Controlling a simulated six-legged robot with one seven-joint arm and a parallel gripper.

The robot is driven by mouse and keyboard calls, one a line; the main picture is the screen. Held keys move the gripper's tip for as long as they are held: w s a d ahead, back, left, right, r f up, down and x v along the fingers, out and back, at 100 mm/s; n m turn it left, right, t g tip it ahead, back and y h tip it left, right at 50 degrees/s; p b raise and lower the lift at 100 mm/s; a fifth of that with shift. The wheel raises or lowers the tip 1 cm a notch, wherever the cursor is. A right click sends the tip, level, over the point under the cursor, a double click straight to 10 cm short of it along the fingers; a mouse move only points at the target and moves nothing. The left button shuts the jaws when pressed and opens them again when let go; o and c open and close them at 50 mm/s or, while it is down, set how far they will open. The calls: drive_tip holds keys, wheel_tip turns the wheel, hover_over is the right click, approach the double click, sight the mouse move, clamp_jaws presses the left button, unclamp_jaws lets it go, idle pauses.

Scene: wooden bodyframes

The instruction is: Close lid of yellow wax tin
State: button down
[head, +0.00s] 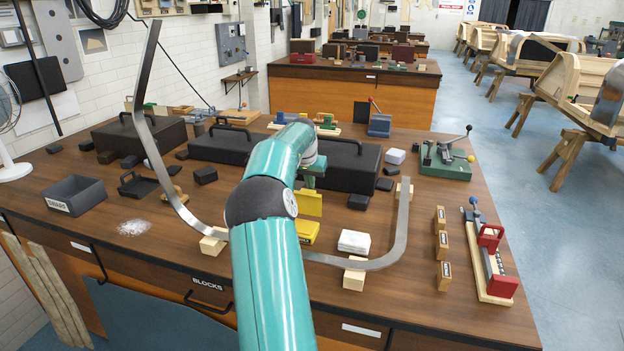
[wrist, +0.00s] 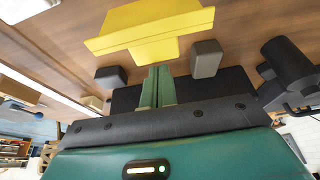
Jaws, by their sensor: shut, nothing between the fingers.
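The yellow wax tin (head: 307,232) sits on the workbench in the middle of the head view, partly behind my teal arm. Its yellow lid (head: 309,203) stands raised at the tin's far side, so the tin is open. In the wrist view, yellow tin surfaces (wrist: 150,38) fill the upper middle. My gripper (head: 311,181) is just behind and above the raised lid, mostly hidden by my arm. In the wrist view, its green fingers (wrist: 158,72) are together and empty, with their tips close to the yellow edge. I cannot tell whether they touch it.
A black case (head: 350,166) lies behind the gripper. A white box (head: 354,242) is right of the tin. A bent metal strip (head: 335,261) rests on wooden blocks (head: 354,274) along the front. Small dark blocks (head: 358,202) lie nearby. A red-handled tool (head: 490,262) is at the right.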

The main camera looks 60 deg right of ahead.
drive_tip(key=shift+a, duration=0.2)
idle(0.4)
drive_tip(key=shift+a+h, duration=0.15)
drive_tip(key=shift+h, duration=0.15)
